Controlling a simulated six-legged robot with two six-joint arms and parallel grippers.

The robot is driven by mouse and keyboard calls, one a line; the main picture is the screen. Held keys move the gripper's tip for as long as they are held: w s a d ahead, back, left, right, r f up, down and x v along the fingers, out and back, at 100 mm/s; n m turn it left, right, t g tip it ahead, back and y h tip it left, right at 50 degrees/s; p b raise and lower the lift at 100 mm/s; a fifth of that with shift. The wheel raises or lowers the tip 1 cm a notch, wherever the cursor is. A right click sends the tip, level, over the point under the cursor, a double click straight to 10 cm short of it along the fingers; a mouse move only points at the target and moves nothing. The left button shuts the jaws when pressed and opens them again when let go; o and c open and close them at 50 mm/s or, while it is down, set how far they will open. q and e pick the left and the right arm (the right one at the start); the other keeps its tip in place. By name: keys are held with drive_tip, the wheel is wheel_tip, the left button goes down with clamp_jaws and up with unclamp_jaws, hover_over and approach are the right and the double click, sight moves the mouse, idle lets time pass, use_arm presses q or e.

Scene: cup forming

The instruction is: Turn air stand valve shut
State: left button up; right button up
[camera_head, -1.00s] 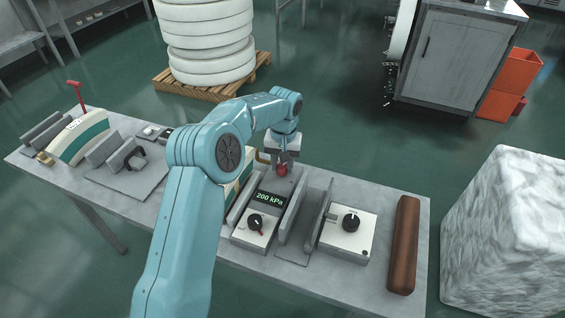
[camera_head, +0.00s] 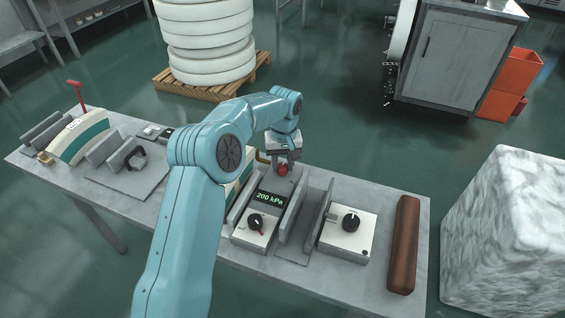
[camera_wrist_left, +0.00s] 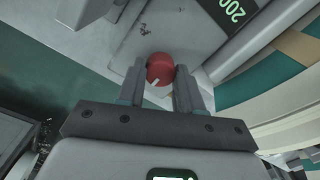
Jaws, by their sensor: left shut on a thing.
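The air stand (camera_head: 239,232) is a pale box on the table with a green "200 kPa" readout (camera_head: 269,198) and a black dial (camera_head: 255,221) with a red pointer. Its red valve knob (camera_head: 283,169) is at the far end, behind the readout. My left gripper (camera_head: 284,162) reaches down over this knob. In the left wrist view the red knob (camera_wrist_left: 160,68) with a white mark sits between the two fingers of my left gripper (camera_wrist_left: 160,75), which are shut on it. My right gripper is not in view.
A second box with a dial (camera_head: 350,222) stands to the right, with a brown roll (camera_head: 404,245) beyond it. Grey upright plates (camera_head: 318,215) flank the stand. A curved green and white piece (camera_head: 80,138) is at the table's left end.

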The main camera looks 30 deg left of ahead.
sight(283, 166)
use_arm(q)
drive_tip(key=o, duration=1)
drive_tip(key=shift+w+r, duration=0.1)
drive_tip(key=shift+r, duration=0.1)
drive_tip(key=shift+o, duration=0.2)
drive_tip(key=shift+f, duration=0.1)
wheel_tip(283, 166, up, 16)
drive_tip(key=p, duration=0.2)
drive_tip(key=shift+d+r, duration=0.15)
drive_tip(key=shift+r, duration=0.1)
